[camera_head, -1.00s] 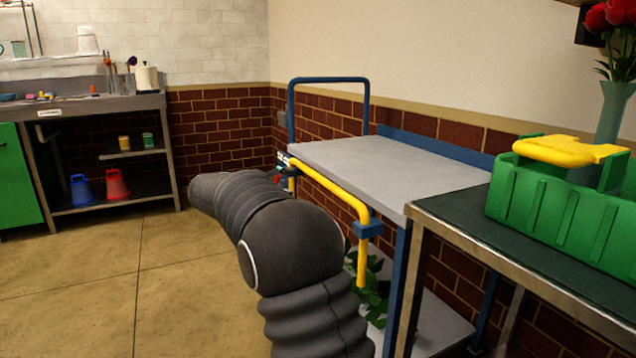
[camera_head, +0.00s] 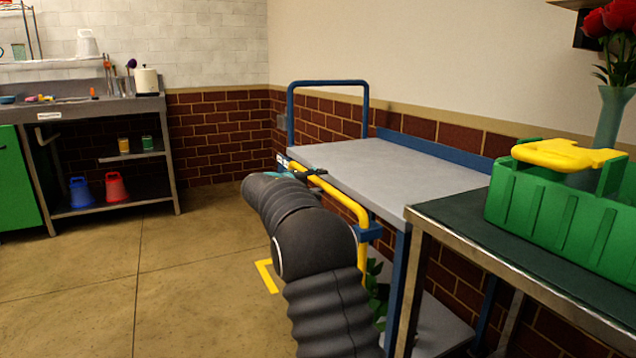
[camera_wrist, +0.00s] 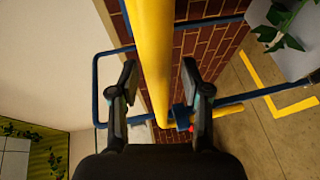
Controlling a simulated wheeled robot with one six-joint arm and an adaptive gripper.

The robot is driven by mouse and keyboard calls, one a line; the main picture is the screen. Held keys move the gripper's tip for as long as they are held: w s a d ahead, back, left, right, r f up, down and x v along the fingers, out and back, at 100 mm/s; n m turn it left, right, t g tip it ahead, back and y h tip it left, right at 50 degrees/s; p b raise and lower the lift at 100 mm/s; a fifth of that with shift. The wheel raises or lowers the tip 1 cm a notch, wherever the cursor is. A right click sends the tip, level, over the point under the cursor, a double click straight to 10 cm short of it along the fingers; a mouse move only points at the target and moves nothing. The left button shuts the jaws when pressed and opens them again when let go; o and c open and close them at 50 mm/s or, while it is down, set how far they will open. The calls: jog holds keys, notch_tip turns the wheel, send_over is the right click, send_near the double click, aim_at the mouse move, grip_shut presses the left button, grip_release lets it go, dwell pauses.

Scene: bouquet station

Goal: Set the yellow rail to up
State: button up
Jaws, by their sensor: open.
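The yellow rail (camera_head: 335,190) runs along the near long side of the blue-framed cart, about level with its grey top (camera_head: 390,165). Its near end bends down through a blue bracket (camera_head: 369,232). My gripper (camera_head: 304,173) is at the far part of the rail, partly hidden behind my arm. In the wrist view, my gripper (camera_wrist: 160,72) is open with one finger on each side of the yellow rail (camera_wrist: 153,50). A gap shows between each finger and the rail; I cannot tell how deep the rail sits between them.
A blue push handle (camera_head: 328,83) rises at the cart's far end. A dark-topped table (camera_head: 450,225) with a green crate (camera_head: 545,215) stands close at right. A plant is low under the cart. The floor (camera_head: 190,270) at left is clear.

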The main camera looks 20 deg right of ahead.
jog(key=shift+c, duration=0.2)
grip_shut()
notch_tip(320, 180, up, 14)
jog(key=p, duration=0.7)
jog(key=shift+o, duration=0.2)
grip_release()
jog(key=shift+f, duration=0.15)
